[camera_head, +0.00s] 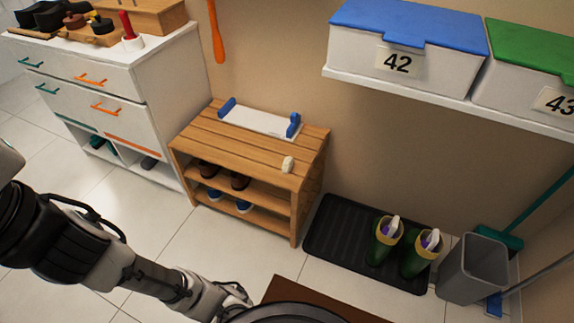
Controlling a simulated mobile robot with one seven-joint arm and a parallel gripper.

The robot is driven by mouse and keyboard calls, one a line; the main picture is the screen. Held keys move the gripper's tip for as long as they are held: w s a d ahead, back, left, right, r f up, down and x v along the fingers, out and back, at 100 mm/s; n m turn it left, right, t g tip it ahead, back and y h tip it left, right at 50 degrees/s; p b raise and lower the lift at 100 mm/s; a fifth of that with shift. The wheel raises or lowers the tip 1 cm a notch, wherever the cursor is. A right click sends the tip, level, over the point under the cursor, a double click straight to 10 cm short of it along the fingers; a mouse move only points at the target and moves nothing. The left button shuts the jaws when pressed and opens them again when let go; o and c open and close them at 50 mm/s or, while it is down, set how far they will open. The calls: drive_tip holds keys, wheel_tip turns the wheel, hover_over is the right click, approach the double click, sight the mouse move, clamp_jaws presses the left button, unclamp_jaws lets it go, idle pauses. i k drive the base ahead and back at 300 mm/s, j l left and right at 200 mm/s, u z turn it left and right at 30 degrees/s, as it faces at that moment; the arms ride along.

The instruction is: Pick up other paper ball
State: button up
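A small off-white crumpled paper ball (287,164) lies on top of the wooden shoe bench (245,150), near its front right corner. My arm reaches in from the left edge, and my gripper (232,300) is low at the bottom middle, in front of the bench and well apart from the ball. Its fingertips are small and partly hidden, so I cannot tell whether it is open or shut. White and purple items stick out of the two green boots (386,240); I cannot tell what they are.
A white tray with blue ends (260,121) sits on the bench behind the ball. Shoes fill the shelves below. Right of the bench are a black boot mat (335,235) and a grey bin (472,268). A shelf with boxes (400,60) overhangs the right. A white dresser (165,85) stands left.

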sight(288, 161)
drive_tip(key=z, duration=0.95)
drive_tip(key=j+z, duration=1.15)
drive_tip(key=j, duration=0.3)
drive_tip(key=k+j+z, duration=0.25)
drive_tip(key=j, duration=0.5)
drive_tip(key=k+j, duration=0.15)
drive_tip(key=j, duration=0.2)
drive_tip(key=j+z, duration=0.1)
drive_tip(key=j, duration=0.25)
drive_tip(key=i+j, duration=0.1)
drive_tip(key=j, duration=0.15)
drive_tip(key=i+j, duration=0.1)
drive_tip(key=j, duration=0.2)
